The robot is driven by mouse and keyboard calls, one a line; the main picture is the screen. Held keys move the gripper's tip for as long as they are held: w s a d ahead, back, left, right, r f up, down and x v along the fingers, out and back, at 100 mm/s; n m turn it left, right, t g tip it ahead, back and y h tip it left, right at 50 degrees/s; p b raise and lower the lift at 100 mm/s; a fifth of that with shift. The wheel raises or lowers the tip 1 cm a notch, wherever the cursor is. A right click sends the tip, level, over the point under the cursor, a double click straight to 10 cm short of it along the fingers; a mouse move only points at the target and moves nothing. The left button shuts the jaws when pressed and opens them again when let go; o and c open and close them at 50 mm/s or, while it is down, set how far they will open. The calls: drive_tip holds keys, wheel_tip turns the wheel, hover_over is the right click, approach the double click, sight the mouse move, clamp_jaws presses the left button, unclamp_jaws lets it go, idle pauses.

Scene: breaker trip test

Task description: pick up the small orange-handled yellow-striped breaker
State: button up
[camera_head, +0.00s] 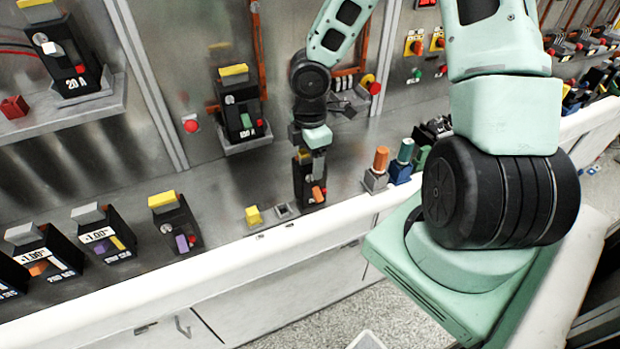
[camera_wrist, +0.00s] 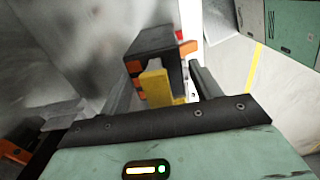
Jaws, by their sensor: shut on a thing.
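The small breaker (camera_head: 304,190) has a dark body, an orange handle and a yellow part. In the head view it is upright below my gripper (camera_head: 308,158), at the bench's front edge. In the wrist view the breaker (camera_wrist: 152,50) shows its dark top, a yellow block facing me and orange at its sides. My gripper (camera_wrist: 165,82) has one finger on each side of it and is shut on it. The breaker's lower part is hidden in the wrist view. I cannot tell whether its base touches the bench.
A small yellow block (camera_head: 254,215) and a grey block (camera_head: 284,211) lie left of the breaker. An orange-topped post (camera_head: 379,165) and a teal-topped post (camera_head: 402,160) stand close on its right. A purple-handled breaker (camera_head: 177,225) stands further left. Another breaker (camera_head: 240,115) is on a wall shelf behind.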

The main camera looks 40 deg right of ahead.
wheel_tip(320, 180, up, 10)
drive_tip(key=shift+r+p, duration=0.1)
drive_tip(key=shift+p, duration=0.85)
